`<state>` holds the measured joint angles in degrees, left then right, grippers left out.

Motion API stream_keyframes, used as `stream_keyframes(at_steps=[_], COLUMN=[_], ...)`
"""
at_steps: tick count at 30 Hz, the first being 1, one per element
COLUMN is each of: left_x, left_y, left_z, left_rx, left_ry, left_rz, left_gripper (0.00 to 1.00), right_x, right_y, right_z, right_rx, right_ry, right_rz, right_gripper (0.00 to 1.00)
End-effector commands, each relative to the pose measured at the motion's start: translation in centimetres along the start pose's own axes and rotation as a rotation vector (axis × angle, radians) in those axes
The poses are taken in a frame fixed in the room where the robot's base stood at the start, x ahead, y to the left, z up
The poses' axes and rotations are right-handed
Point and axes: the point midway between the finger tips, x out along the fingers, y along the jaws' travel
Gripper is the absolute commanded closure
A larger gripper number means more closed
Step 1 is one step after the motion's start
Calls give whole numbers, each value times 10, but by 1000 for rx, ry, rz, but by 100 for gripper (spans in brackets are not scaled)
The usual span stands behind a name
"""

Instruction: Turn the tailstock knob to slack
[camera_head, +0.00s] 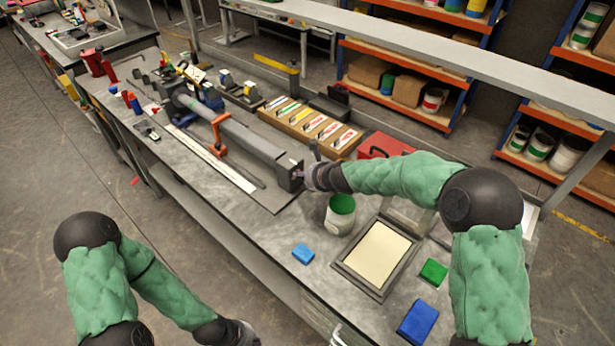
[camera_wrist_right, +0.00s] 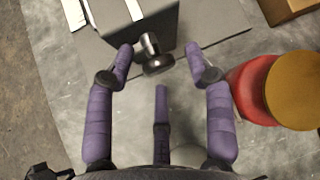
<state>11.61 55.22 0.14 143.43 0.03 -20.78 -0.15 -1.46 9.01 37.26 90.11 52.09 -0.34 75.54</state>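The long grey frame machine (camera_head: 235,138) lies along the bench, and its block-shaped tailstock (camera_head: 289,175) is at the near right end. In the right wrist view the tailstock knob (camera_wrist_right: 157,62) is a shiny metal piece sticking out from the dark end face (camera_wrist_right: 140,25) of that block. My right gripper (camera_wrist_right: 161,52) has purple fingers spread on both sides of the knob, with visible gaps; a third finger is below it. In the head view the right gripper (camera_head: 305,176) is at the tailstock's end and covers the knob. My left gripper (camera_head: 244,334) hangs low, before the bench; its fingers are unclear.
A white can with green contents (camera_head: 341,215) stands close beside my right gripper. A framed cream panel (camera_head: 378,254), a blue block (camera_head: 303,254) and a red box (camera_head: 385,146) are nearby. In the wrist view a red round thing (camera_wrist_right: 250,88) with a tan top lies right of the fingers.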

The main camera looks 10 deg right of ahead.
Motion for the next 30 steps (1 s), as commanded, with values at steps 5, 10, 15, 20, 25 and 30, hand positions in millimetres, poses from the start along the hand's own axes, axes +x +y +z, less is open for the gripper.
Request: stream_keyframes(at_steps=[5,10,15,20,25,30], left_x=[0,0,0,0,0,0], left_y=[0,0,0,0,0,0], left_z=[0,0,0,0,0,0], left_rx=[0,0,0,0,0,0], left_ry=[0,0,0,0,0,0], left_rz=[0,0,0,0,0,0], left_gripper=[100,100,100,100,100,100], right_x=[-2,-16,-38,-56,-68,-74], right_y=[-1,-2,-1,-1,0,0], right_z=[1,2,1,1,0,0], right_rx=[0,-1,0,1,0,0], right_ry=[-2,-3,-2,-1,0,0], right_rz=[-1,-2,-2,-1,0,0], right_gripper=[47,47,47,47,47,47])
